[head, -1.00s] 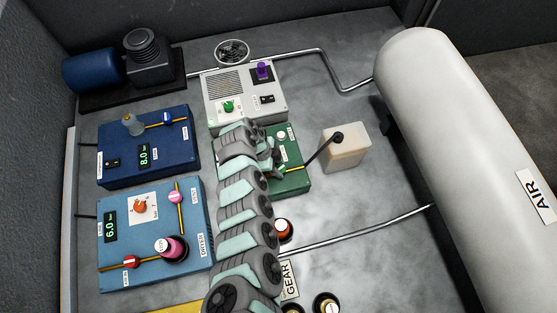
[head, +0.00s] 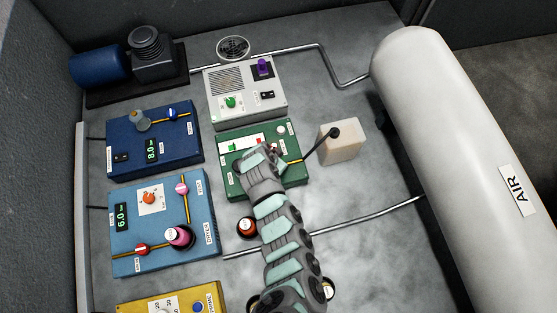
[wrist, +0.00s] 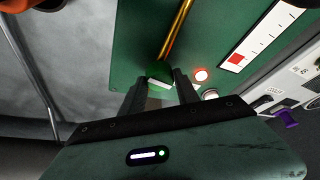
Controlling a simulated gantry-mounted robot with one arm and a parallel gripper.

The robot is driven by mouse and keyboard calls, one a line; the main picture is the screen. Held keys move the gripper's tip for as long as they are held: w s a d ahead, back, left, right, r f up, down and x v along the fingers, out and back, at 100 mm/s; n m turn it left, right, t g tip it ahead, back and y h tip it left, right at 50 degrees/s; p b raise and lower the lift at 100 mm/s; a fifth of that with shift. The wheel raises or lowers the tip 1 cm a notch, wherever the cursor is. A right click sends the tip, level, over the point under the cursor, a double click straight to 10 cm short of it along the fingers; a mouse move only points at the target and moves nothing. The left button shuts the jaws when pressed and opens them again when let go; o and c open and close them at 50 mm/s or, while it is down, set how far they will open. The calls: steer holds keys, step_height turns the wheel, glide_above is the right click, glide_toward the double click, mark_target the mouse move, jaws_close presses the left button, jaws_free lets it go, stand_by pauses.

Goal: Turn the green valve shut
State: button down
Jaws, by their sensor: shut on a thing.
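The green valve (wrist: 160,70), a small green knob with a white face, sits on a brass pipe on the green unit (wrist: 125,30). In the wrist view the two dark fingers of my gripper (wrist: 159,85) are on either side of the knob, shut on it. The pipe runs away from the knob toward the top of the picture. In the head view the green unit (head: 231,181) stands in the middle, and my wrist covers part of it and hides the valve.
A red-lit lamp (wrist: 201,74) and a white gauge strip with a red block (wrist: 236,59) are beside the valve. A black hose joins the unit to a pale canister (head: 343,147). The grey unit (head: 275,109) stands behind, the light-blue unit (head: 205,240) at left.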

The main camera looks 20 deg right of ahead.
steer(key=shift+n+t+y, duration=0.3)
steer(key=shift+n, duration=0.8)
steer(key=c, duration=0.9)
jaws_free()
steer(key=shift+r, duration=0.1)
steer(key=shift+r, duration=0.25)
steer(key=b+v, duration=0.2)
steer(key=v, duration=0.8)
steer(key=shift+s, duration=0.2)
